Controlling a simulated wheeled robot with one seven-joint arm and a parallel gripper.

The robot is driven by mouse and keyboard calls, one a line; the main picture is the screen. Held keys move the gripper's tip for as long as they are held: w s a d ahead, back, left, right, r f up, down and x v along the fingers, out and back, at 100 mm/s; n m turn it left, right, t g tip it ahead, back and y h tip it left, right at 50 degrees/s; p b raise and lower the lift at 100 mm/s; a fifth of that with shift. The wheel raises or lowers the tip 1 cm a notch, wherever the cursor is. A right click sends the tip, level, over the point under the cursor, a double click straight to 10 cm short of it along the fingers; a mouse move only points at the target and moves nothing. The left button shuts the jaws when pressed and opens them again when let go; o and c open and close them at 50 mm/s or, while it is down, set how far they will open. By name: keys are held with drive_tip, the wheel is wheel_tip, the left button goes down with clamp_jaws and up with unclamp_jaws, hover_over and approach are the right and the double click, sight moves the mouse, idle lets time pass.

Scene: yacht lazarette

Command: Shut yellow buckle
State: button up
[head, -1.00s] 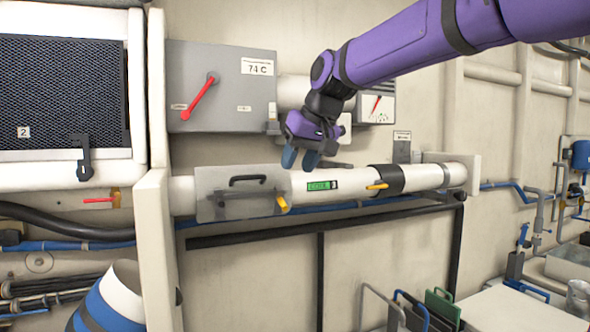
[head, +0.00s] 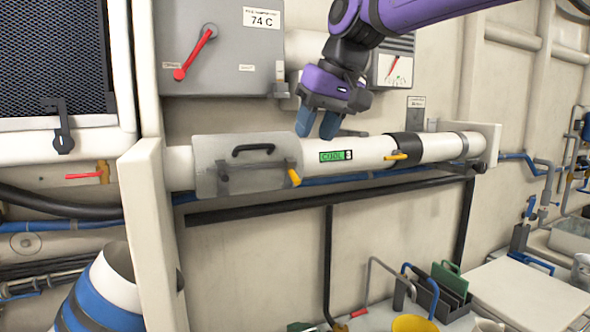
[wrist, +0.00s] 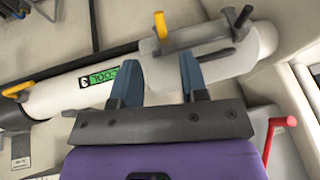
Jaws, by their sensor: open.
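The yellow buckle (head: 294,177) is a short yellow-tipped lever at the lower right corner of a grey cover plate (head: 215,165) on a white pipe (head: 365,151). It hangs tilted below the pipe's middle line. In the wrist view its yellow tip (wrist: 160,25) stands upright on a grey bracket, beyond the fingers. My gripper (head: 317,122) is open and empty, with blue fingertips pointing down. In the head view it appears just above the pipe, above and right of the buckle. In the wrist view the fingers (wrist: 160,75) overlap the pipe and plate; contact cannot be told.
A second yellow lever (head: 396,156) sits by a black band on the pipe. The plate has a black handle (head: 253,149). A grey box with a red lever (head: 195,54) is on the wall above. A striped cone (head: 105,290) stands lower left.

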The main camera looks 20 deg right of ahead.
sight(296, 175)
drive_tip(key=x, duration=0.9)
drive_tip(key=shift+w+f, duration=0.1)
drive_tip(key=shift+f, duration=0.1)
clamp_jaws()
